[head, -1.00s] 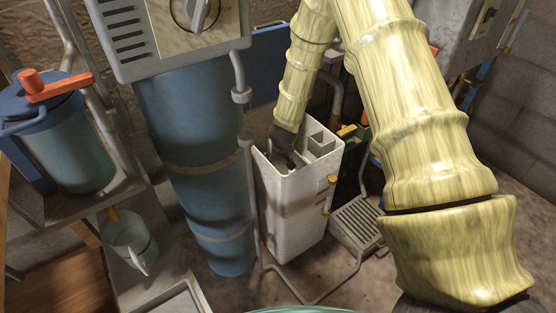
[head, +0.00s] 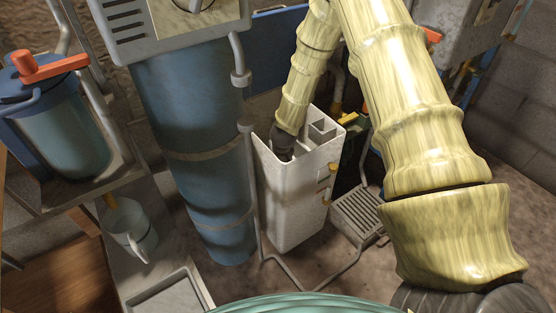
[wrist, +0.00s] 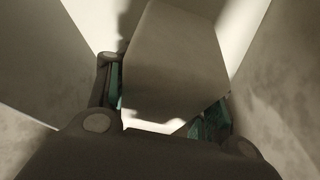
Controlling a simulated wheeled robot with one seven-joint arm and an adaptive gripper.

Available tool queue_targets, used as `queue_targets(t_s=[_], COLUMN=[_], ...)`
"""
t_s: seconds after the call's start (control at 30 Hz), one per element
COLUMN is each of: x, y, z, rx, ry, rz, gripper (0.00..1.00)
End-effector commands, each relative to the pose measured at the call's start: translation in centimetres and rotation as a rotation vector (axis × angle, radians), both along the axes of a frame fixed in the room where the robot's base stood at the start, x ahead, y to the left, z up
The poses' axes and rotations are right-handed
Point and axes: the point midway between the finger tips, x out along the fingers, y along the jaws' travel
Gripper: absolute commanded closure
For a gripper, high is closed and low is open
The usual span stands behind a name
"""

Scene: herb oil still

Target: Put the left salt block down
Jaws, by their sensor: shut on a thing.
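In the wrist view my gripper (wrist: 165,122) is shut on a grey-brown block (wrist: 175,55), the salt block, with greenish finger pads at its two sides. Pale walls stand close on the left and right of it. In the head view my gripper (head: 283,150) points down into the open top of a tall white bin (head: 292,205). The fingertips and the block are hidden inside the bin in that view. I cannot tell whether the block touches the bottom.
The bin has small compartments (head: 322,130) at its back right. A blue cylinder (head: 200,120) stands close on its left, with a grey pipe (head: 247,160) between. A slatted grey grate (head: 358,215) is at its right. A jug (head: 130,228) stands on the left shelf.

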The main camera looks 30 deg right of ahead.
Motion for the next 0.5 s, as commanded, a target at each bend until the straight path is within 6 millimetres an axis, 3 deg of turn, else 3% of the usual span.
queue_targets(t_s=[0.07,0.1,0.17,0.2,0.5], x=[0.08,-0.02,-0.02,-0.02,-0.02], y=[0.00,-0.01,-0.01,0.00,0.00], z=[-0.10,-0.17,-0.17,-0.17,-0.09], rx=[-0.001,0.000,0.000,0.000,0.000], ry=[-0.002,0.000,0.000,0.001,0.000], rz=[0.000,0.000,0.000,0.000,0.000], gripper=[1.00,0.41,0.30,0.27,0.27])
